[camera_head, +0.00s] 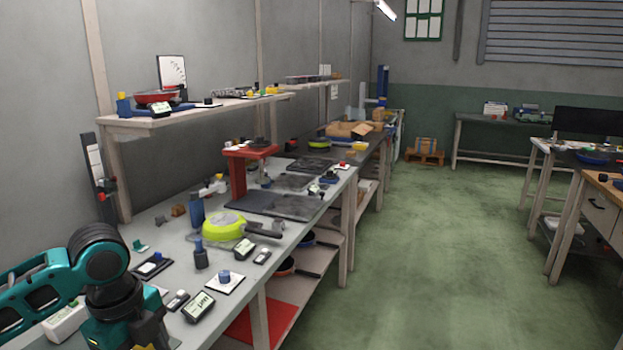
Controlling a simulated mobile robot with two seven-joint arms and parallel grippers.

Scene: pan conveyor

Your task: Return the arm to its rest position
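My teal and black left arm (98,262) comes in at the lower left, bent over the near end of the grey workbench (180,232). Its dark joint is raised and the link below it drops out of the bottom edge. I see no fingertips of my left gripper. My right arm and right gripper are not in view. A lime-green pan (223,226) lies on the bench to the right of my arm, its dark handle pointing right.
Small meters (199,306) and a dark bottle-like part (201,256) stand near my arm. A red press-like stand (240,172) is farther along. Pans lie on the lower shelf. The green floor (430,250) is clear to the right.

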